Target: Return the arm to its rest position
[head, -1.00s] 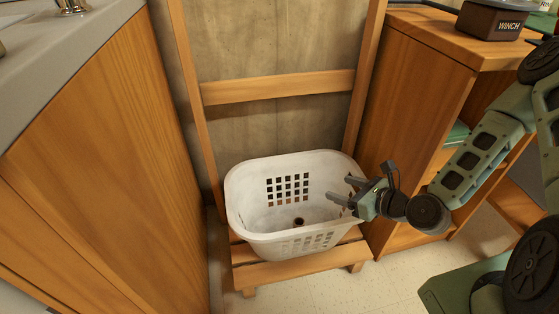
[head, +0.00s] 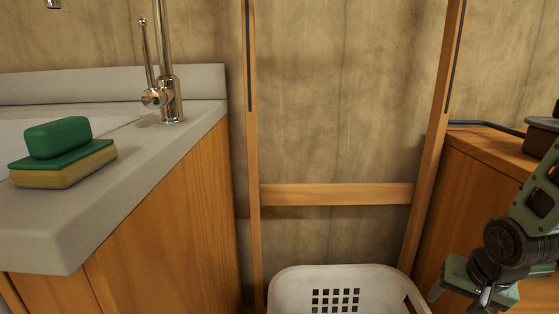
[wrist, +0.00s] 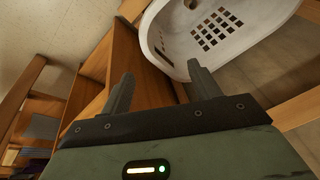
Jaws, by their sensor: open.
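My gripper (head: 460,298) is at the lower right of the head view, just right of the white basket as pictured. In the wrist view my gripper (wrist: 161,84) has its two fingers spread apart with nothing between them. My arm is bent at the right edge of the head view. The white laundry basket (head: 345,276) shows only its upper part in the head view. The basket (wrist: 235,50) also lies beyond the fingers in the wrist view, with a small dark thing (wrist: 190,3) inside it.
A wooden cabinet (head: 475,160) stands at right, close to my arm. A wooden frame (head: 335,194) stands against the wall between them.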

